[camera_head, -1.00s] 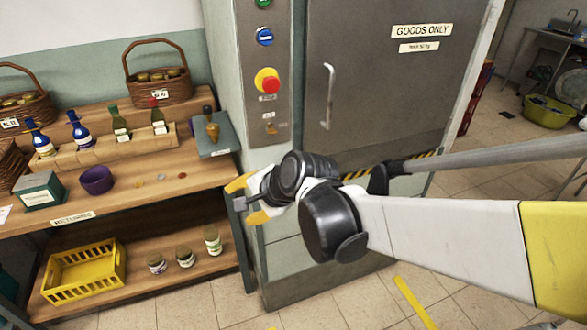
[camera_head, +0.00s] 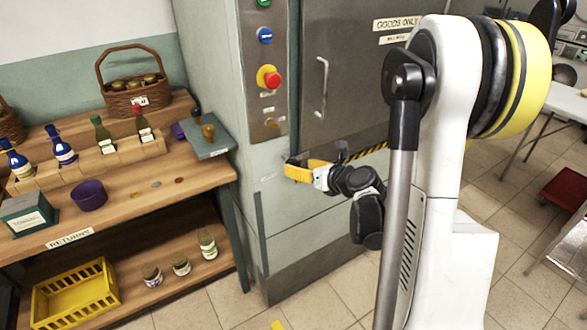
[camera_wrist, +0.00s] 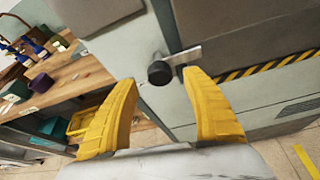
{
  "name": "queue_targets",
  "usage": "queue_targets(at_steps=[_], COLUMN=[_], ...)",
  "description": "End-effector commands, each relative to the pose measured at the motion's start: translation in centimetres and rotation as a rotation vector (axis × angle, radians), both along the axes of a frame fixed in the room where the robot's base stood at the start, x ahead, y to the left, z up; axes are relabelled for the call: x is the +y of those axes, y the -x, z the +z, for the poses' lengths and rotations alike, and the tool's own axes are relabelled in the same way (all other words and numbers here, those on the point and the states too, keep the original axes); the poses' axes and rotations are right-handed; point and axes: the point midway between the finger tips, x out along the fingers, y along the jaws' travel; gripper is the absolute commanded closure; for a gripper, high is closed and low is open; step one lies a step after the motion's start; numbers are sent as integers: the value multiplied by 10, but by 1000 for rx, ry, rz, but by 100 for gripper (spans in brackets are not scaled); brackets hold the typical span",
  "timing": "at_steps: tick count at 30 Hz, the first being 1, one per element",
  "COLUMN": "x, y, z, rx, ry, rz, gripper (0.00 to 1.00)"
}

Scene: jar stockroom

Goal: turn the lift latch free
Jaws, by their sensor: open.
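The lift latch, a black round knob (camera_wrist: 160,73) on a flat grey metal bar (camera_wrist: 183,56), shows in the wrist view at the edge of the lift front. My gripper (camera_wrist: 160,80) is open, with its yellow fingers either side of the knob in the picture. I cannot tell whether they touch it. In the head view my gripper (camera_head: 293,170) is at the lift front, left of the hazard stripe, and mostly hides the latch. The grey lift door (camera_head: 350,85) with its long handle (camera_head: 321,87) stands above and behind it.
Left of the lift is a wooden shelf (camera_head: 150,200) with bottles, a basket (camera_head: 135,85), a purple bowl (camera_head: 89,195) and a yellow crate (camera_head: 77,295). A button panel with a red stop button (camera_head: 268,77) is above my gripper.

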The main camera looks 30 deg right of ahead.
Motion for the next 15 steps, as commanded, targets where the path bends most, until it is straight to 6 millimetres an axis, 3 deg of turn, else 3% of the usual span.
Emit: queue_targets(at_steps=[6, 15], x=[4, 4], y=[-31, -40], z=[-14, -16], rx=[1, 0], ry=[1, 2], rz=[2, 0], gripper=[43, 43])
